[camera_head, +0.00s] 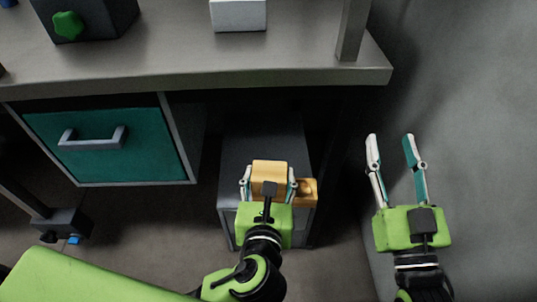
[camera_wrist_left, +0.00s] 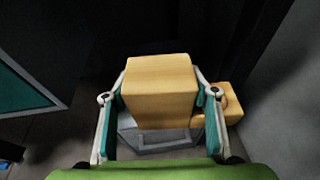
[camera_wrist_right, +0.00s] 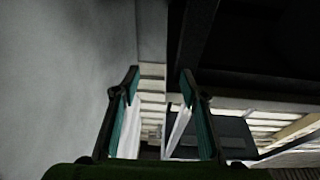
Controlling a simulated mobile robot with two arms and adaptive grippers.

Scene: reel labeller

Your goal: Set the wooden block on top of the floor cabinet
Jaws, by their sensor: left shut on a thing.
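The wooden block (camera_head: 269,172) is a pale tan cuboid. It is between the fingers of my left gripper (camera_head: 268,186), which is shut on its two sides. The floor cabinet (camera_head: 262,138) is a dark grey box under the table, and its top is partly hidden by the block and the gripper. The block is over the cabinet in the head view; I cannot tell whether it touches the top. The left wrist view also shows the block (camera_wrist_left: 158,90). My right gripper (camera_head: 390,150) is open and empty, right of the table and beside the wall.
A second yellow-orange piece (camera_head: 306,190) is just right of the held block, at the cabinet. The table (camera_head: 200,65) overhangs the cabinet. A teal drawer (camera_head: 105,145) with a grey handle is to the left. A grey wall (camera_head: 470,130) stands at the right.

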